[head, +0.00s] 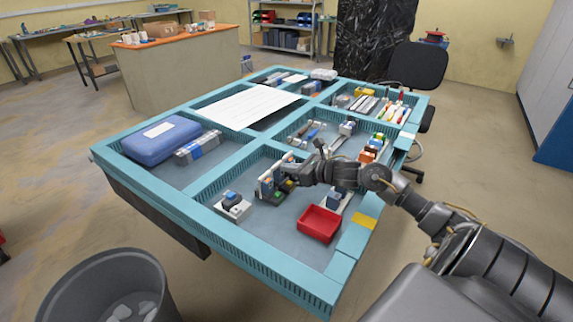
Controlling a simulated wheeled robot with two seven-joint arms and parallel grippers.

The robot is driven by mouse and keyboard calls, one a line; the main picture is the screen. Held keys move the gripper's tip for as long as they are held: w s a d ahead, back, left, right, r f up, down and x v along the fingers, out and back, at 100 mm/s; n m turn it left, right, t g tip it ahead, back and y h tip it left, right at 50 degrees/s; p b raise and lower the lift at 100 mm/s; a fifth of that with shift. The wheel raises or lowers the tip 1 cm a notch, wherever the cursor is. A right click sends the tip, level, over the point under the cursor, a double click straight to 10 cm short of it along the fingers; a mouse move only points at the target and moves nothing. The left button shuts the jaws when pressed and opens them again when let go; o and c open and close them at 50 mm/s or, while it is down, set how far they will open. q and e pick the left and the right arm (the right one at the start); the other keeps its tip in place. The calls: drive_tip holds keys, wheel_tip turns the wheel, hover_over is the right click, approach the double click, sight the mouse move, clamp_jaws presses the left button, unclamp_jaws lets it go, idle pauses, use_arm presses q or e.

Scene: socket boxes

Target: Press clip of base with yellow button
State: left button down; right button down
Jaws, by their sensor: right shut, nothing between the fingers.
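My right arm comes in from the right, and my right gripper (288,180) is shut and empty over the near middle compartment. It is right beside a grey base (266,186) that stands there with small coloured parts. A small yellow-green spot shows by the fingertips; I cannot tell whether it is the yellow button. The clip is too small to make out, and the gripper partly hides this area. I cannot tell whether the fingers touch the base. My left gripper is not in view.
A white base with a dark blue top (233,204) stands to the left. A red bin (319,224) lies to the front right. Teal dividers (226,180) edge the compartments. A blue case (160,138) lies at the left. Bare compartment floor shows in front.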

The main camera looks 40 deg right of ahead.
drive_tip(key=shift+w+a, duration=0.15)
drive_tip(key=shift+w, duration=0.35)
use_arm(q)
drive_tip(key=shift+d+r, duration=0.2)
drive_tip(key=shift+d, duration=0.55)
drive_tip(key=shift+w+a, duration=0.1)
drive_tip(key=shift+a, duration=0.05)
use_arm(e)
drive_tip(key=shift+w+r+p, duration=0.1)
drive_tip(key=shift+r+p, duration=0.1)
drive_tip(key=shift+p, duration=0.15)
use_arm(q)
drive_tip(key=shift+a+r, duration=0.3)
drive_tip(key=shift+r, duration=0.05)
use_arm(e)
drive_tip(key=shift+w+g, duration=0.1)
drive_tip(key=shift+g, duration=0.3)
